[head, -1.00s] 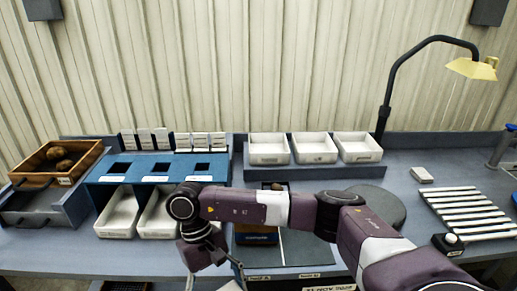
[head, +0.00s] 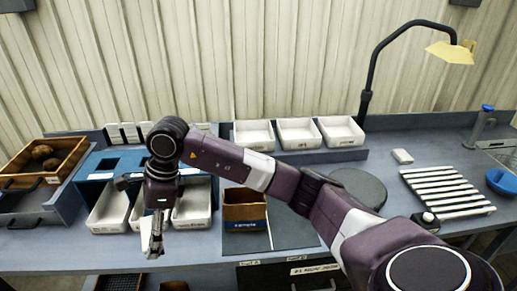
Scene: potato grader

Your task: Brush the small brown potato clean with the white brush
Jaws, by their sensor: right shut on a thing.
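My right gripper (head: 152,245) points down in front of the white trays at the left of the bench. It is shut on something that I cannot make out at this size. My left gripper is not in view. I cannot pick out the small brown potato for certain. Brown potatoes (head: 46,156) lie in the wooden box at the far left. A small white block (head: 402,156) lies on the bench at the right; I cannot tell whether it is the brush.
A brown sample box (head: 244,212) stands on a dark mat (head: 290,226). White bins (head: 297,134) stand on a raised shelf behind. A round dark disc (head: 358,187), white rollers (head: 447,191) and a lamp (head: 450,52) are at the right. My right arm crosses over the bench.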

